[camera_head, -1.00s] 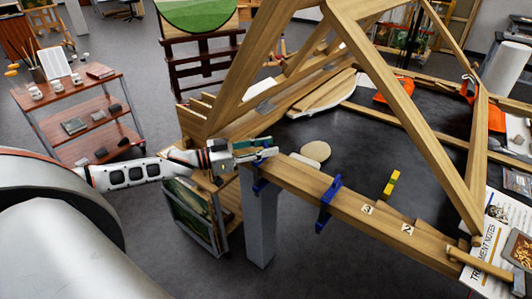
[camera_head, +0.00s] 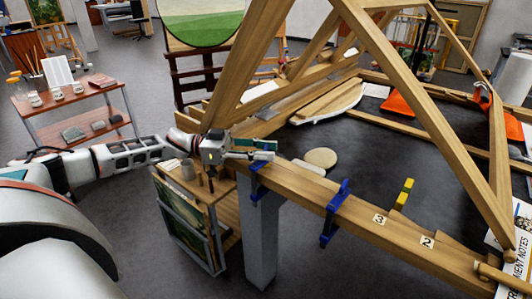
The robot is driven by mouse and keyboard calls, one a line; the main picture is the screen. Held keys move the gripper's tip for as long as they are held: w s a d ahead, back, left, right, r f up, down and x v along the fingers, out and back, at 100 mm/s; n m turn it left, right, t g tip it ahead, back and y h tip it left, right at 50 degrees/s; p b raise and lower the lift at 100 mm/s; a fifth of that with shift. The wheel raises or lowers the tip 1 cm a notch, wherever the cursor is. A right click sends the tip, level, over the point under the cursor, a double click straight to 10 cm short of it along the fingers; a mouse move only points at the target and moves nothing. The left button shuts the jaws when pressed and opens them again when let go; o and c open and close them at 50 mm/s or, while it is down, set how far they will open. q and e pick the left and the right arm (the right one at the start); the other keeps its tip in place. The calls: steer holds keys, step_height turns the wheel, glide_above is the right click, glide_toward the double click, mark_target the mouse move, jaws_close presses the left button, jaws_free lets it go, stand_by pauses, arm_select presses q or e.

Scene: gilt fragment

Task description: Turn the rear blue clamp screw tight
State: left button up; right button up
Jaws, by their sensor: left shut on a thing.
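The rear blue clamp (camera_head: 257,188) sits on the near wooden beam (camera_head: 296,190), at its left end above a grey post. A second blue clamp (camera_head: 334,212) grips the same beam further right. My left gripper (camera_head: 270,149) is at the top of the rear clamp, with its fingers reaching right over the beam end. It is shut on the rear clamp screw, which the fingers hide. How tight the screw is cannot be seen. My right gripper is not in view.
Tall wooden trusses (camera_head: 400,100) rise over the dark table top (camera_head: 352,160). A round pale disc (camera_head: 321,158), a yellow block (camera_head: 404,193) and number tags lie near the beam.

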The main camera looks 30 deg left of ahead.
arm_select(q)
steer(key=shift+r, duration=0.1)
steer(key=o, duration=1.1)
steer(key=shift+d, duration=0.1)
steer(key=v, duration=1.2)
steer(key=shift+w, duration=0.1)
